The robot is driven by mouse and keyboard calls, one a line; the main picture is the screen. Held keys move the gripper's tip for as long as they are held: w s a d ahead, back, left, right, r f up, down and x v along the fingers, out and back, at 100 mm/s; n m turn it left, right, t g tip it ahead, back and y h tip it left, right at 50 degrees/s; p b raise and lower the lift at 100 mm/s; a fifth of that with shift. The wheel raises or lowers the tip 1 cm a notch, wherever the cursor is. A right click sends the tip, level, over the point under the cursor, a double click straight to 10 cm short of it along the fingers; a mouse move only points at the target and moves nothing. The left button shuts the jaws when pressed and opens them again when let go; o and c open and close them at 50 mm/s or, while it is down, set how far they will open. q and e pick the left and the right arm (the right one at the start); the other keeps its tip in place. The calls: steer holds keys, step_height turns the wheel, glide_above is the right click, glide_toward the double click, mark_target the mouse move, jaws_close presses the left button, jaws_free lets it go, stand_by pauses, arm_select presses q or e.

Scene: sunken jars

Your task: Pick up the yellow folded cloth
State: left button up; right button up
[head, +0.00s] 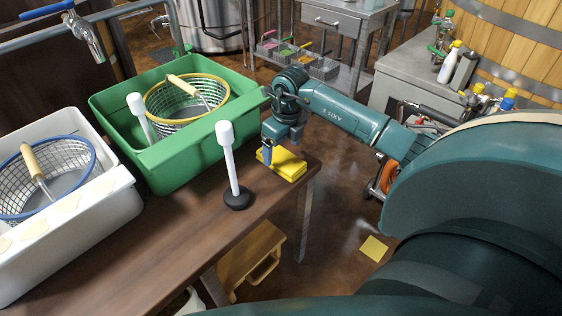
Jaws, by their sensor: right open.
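The yellow folded cloth (288,166) lies near the right end of the brown wooden table, next to the green tub. My right gripper (267,150) points down at the left part of the cloth, with its fingers around or just above that side. Whether the fingers touch the cloth is too small to tell. The gripper is open and part of the cloth's left side is hidden behind it. My left gripper does not show.
A green tub (190,165) holds a yellow-rimmed basket. A white tub (110,208) holds a blue-rimmed basket. A white stick on a black base (237,198) stands left of the cloth. The table's right edge is close to the cloth. A yellow square (374,249) lies on the floor.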

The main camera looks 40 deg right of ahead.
mark_target(281, 161)
step_height(281, 161, down, 3)
steer(key=shift+w+r, duration=0.15)
steer(key=shift+r, duration=0.05)
steer(key=c, duration=1.1)
